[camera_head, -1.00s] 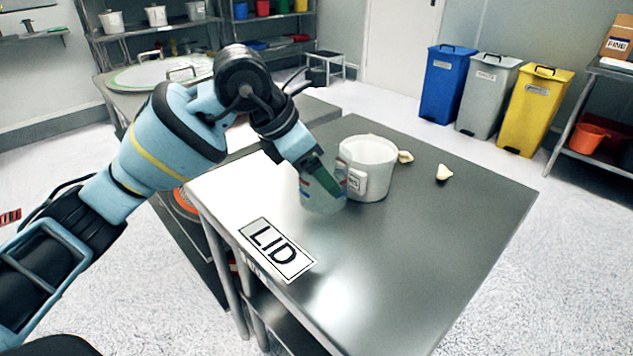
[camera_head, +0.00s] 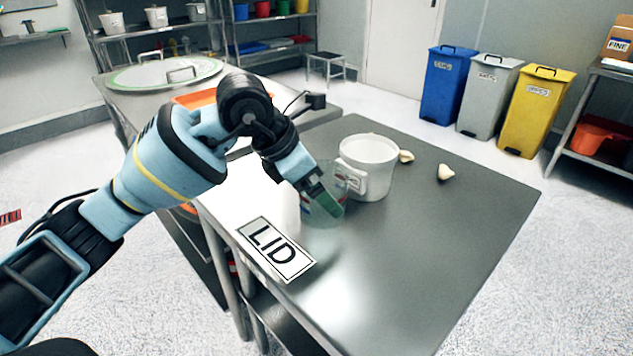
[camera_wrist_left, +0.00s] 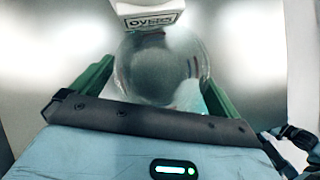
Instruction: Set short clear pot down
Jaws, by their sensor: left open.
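The short clear pot (camera_head: 322,220) stands upright on the steel table, just left of and in front of a white labelled pot (camera_head: 370,172). My left gripper (camera_head: 326,203) is open, its green fingers on either side of the clear pot. In the left wrist view the clear pot (camera_wrist_left: 160,65) is seen from above between the spread fingers (camera_wrist_left: 157,90). The white pot's label (camera_wrist_left: 150,20) shows just beyond it. Whether either finger still touches the clear wall cannot be told. My right gripper is not in view.
A LID sign (camera_head: 275,250) lies on the table's near left part. Two pale pieces, one (camera_head: 406,156) beside the white pot and one (camera_head: 445,172) farther right, lie on the table (camera_head: 420,250). The table's front right is clear. Bins (camera_head: 488,95) stand behind.

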